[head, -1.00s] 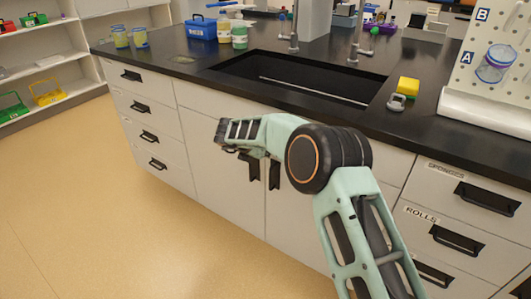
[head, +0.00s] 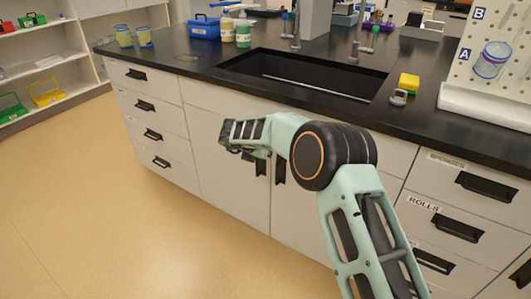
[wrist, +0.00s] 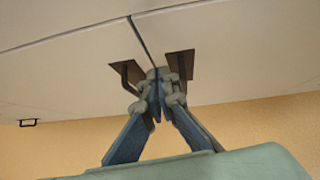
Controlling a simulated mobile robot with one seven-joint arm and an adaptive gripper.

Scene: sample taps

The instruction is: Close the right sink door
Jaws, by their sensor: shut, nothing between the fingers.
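The right sink door (head: 296,222) is the pale panel right of the centre seam under the sink, partly hidden by my arm. It looks about flush with the left sink door (head: 222,180), but I cannot tell if a small gap remains. Their dark handles flank the seam: the left handle (wrist: 122,72) and right handle (wrist: 180,66) show in the wrist view. My gripper (wrist: 157,82) is shut and empty, its tips overlapping the seam between the handles in that view. Contact is unclear. In the head view my gripper (head: 228,134) is in front of the left door.
The black counter (head: 190,68) with its sink basin (head: 310,78) is above the doors. Drawer stacks flank them, with a left drawer handle (head: 145,105) and a right drawer handle (head: 458,228) sticking out. The tan floor (head: 110,220) at left is clear.

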